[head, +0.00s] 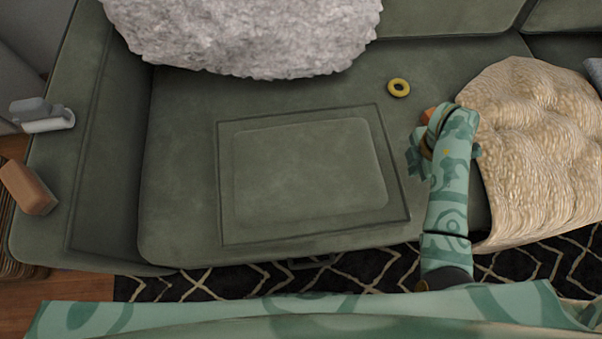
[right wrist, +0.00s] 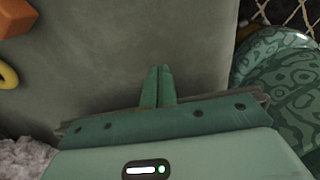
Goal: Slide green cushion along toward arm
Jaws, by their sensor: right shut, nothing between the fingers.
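The green cushion (head: 308,174) is a flat, rounded square lying on the green sofa seat. My right gripper (head: 413,160) is just right of the outline, low over the seat, apart from the cushion. In the right wrist view its fingers (right wrist: 158,88) are together and empty over plain green fabric. My left gripper is out of view.
A yellow ring (head: 398,88) and an orange block (head: 429,115) lie on the seat near my right arm. A grey fluffy cushion (head: 250,35) is behind. A cream throw (head: 535,150) covers the right seat. A brown block (head: 27,187) rests on the sofa arm.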

